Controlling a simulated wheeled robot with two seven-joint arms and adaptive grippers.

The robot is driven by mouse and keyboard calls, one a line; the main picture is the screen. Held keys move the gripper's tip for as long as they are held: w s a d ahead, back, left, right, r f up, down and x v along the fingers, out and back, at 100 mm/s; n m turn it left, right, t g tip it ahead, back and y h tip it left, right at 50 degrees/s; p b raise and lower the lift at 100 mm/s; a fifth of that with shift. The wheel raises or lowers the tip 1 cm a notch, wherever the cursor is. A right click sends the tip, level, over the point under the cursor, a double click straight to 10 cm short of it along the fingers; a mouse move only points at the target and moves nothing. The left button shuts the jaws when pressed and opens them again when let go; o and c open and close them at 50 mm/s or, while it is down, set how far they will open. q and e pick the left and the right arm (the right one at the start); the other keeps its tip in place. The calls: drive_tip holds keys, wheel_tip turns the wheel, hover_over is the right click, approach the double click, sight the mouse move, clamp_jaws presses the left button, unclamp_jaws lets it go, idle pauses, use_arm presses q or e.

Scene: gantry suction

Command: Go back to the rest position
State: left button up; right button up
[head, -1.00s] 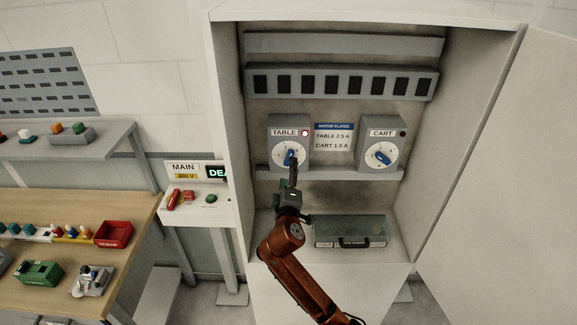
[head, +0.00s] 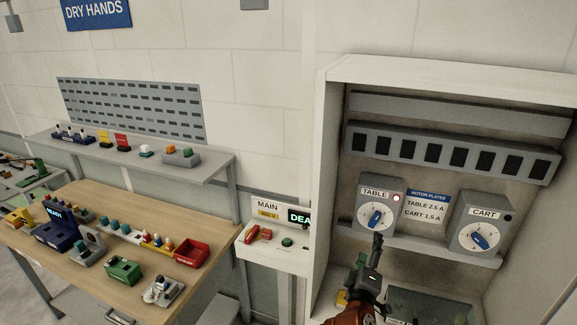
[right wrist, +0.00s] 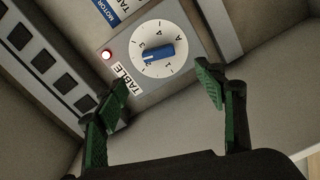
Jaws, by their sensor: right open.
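My right gripper (head: 377,248) is in front of the open cabinet, just below the TABLE dial box (head: 381,205). In the right wrist view its two green-padded fingers (right wrist: 160,95) stand wide apart with nothing between them. The blue TABLE knob (right wrist: 152,52) lies beyond the fingertips, apart from them, and a red lamp (right wrist: 107,54) glows beside it. The CART dial box (head: 484,222) has a blue knob and a dark lamp. My left gripper is not in view.
The white cabinet (head: 334,130) stands at the right, with a case (head: 425,303) on its floor, partly hidden by my arm. The MAIN panel (head: 272,259) stands left of it. A wooden bench (head: 150,225) and a grey shelf (head: 215,163) hold several small parts.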

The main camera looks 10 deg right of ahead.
drive_tip(key=s+d+f+m+g+y, duration=0.1)
drive_tip(key=s+f+g, duration=0.1)
drive_tip(key=s+f, duration=0.5)
drive_tip(key=s+d+f+m+g+y, duration=0.1)
drive_tip(key=s+f+m+g+y, duration=0.15)
drive_tip(key=f, duration=0.75)
drive_tip(key=s+d+f+m+g+y, duration=0.1)
drive_tip(key=s+f+g, duration=0.1)
drive_tip(key=s+f, duration=0.55)
drive_tip(key=s+a+f+m+g+y, duration=0.2)
drive_tip(key=s+f+g, duration=0.1)
drive_tip(key=s+f, duration=0.5)
drive_tip(key=s+a+f+m+g+y, duration=0.1)
drive_tip(key=s+a+f+g+y, duration=0.3)
drive_tip(key=s, duration=0.7)
wheel_tip(320, 180, down, 37)
drive_tip(key=s+h+b, duration=0.2)
drive_tip(key=b, duration=0.2)
drive_tip(key=s+f+b, duration=0.3)
drive_tip(key=s+f, duration=1.6)
drive_tip(key=shift+f+n+g, duration=0.15)
drive_tip(key=shift+n+g, duration=0.3)
